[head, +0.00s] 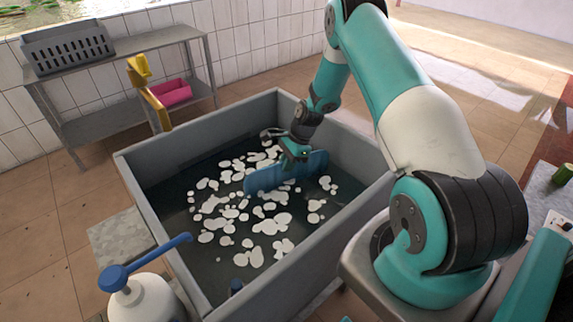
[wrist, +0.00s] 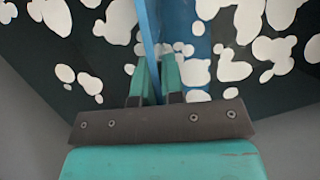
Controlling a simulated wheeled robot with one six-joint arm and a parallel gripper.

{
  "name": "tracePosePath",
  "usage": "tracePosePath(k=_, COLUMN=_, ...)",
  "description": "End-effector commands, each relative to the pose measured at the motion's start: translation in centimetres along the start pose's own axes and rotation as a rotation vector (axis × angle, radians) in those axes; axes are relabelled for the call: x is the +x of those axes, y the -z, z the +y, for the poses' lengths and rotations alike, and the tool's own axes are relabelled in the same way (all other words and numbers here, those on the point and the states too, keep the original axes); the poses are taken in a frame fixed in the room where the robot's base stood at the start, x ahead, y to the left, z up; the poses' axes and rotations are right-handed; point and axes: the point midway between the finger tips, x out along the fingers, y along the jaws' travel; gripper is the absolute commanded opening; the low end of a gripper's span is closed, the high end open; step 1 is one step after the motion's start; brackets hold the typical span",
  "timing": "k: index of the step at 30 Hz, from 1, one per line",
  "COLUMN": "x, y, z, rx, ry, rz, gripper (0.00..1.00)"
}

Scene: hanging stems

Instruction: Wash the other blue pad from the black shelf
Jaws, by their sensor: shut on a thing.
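A blue pad (head: 290,174) stands on its edge in the foamy water of a grey sink (head: 128,170), its lower part below the surface. My gripper (head: 296,152) is shut on its upper edge. In the wrist view the thin edge of the blue pad (wrist: 150,35) runs between the two teal fingers of my gripper (wrist: 158,75). White foam patches float around it on dark water. I see no black shelf; a grey metal shelf (head: 115,60) stands at the back left.
A grey perforated crate (head: 68,48) is on the shelf top, a pink container (head: 175,93) lower down. A yellow piece (head: 150,98) rises behind the sink's left rim. A white pump bottle (head: 145,300) with blue nozzle stands at the front left. Open floor lies behind the sink.

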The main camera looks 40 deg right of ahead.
Motion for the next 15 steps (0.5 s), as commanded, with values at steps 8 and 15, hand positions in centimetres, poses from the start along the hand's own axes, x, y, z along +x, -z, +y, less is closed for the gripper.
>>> tracePosePath(k=8, x=-3.4, y=-1.4, z=0.0, rx=0.000, ry=-0.001, rz=0.000, gripper=0.00)
tracePosePath(k=15, x=-6.2, y=-2.6, z=0.0, rx=0.000, ry=0.000, rz=0.000, gripper=0.00)
